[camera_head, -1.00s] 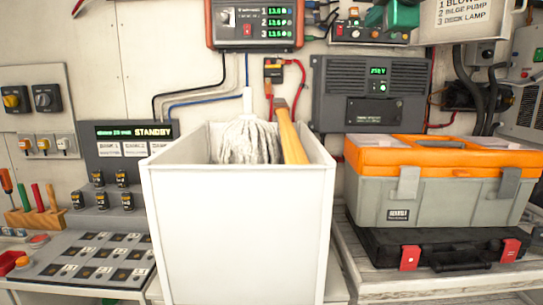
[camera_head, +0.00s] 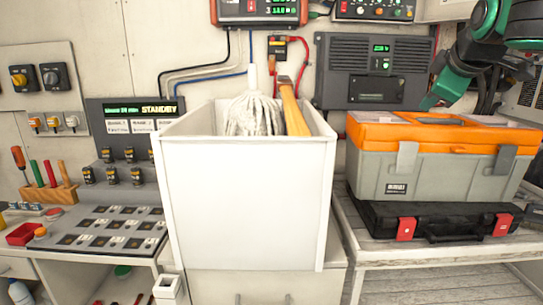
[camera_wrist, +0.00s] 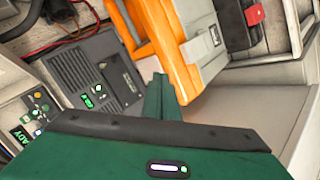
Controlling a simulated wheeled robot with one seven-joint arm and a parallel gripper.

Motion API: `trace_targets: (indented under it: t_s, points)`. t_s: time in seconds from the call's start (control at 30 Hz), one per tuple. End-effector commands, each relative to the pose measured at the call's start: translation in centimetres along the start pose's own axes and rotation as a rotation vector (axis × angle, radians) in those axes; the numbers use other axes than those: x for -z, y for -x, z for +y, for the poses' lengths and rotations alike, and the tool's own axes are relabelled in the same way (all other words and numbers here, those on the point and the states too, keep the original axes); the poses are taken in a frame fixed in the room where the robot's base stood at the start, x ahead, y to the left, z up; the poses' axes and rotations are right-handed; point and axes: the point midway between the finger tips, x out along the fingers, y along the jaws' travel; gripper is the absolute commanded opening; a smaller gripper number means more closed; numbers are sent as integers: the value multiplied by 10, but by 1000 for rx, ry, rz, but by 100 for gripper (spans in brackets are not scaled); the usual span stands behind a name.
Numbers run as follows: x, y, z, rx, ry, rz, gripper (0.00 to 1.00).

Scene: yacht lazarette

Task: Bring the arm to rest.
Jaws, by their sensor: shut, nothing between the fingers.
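My gripper (camera_head: 431,102) is at the upper right of the head view, with its green fingertips just above the orange lid of the toolbox (camera_head: 418,133). I cannot tell from this view whether they touch the lid. In the wrist view the green fingers (camera_wrist: 159,96) are together with nothing between them. The toolbox's orange side (camera_wrist: 165,45) shows beyond them, tilted in that view.
A white bin (camera_head: 250,195) holding a mop head (camera_head: 254,116) and a wooden handle (camera_head: 293,110) stands in the middle. A black case (camera_head: 455,222) lies under the toolbox. A grey wall unit (camera_head: 340,72) is behind. A switch panel (camera_head: 110,232) is at left.

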Motion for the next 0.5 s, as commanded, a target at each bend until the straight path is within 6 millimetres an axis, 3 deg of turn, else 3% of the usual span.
trace_targets:
  t_s: [0.03,0.23,0.5]
  points:
    - [-30,-6,-18,42,-78,-53,0]
    - [-134,-17,-98,187,-412,-270,0]
    - [-254,8,-224,319,-885,-617,0]
